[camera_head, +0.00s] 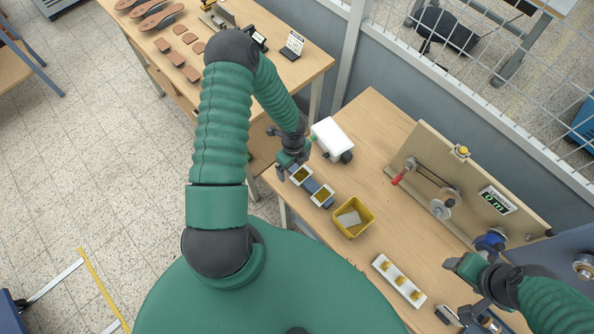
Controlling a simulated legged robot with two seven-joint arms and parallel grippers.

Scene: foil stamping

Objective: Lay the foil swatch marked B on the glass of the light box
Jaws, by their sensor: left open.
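Two small white-framed gold squares, which look like foil swatches, lie on a blue-grey holder at the table's left edge: one swatch (301,176) at the back and one swatch (322,196) in front. Their letters are too small to read, so I cannot tell which is B. My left gripper (287,170) is open, just beside and above the back swatch; I cannot tell if it touches. A white box with a bright top, probably the light box (331,136), stands behind them, its top bare. My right gripper (462,275) is at the lower right; its fingers are unclear.
A yellow bin (368,227) holds a pale flat piece. A white strip with gold pieces (398,281) lies in front. An upright board with a red handle and wheels (450,185) stands at the right. Clear wood (375,118) lies right of the white box.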

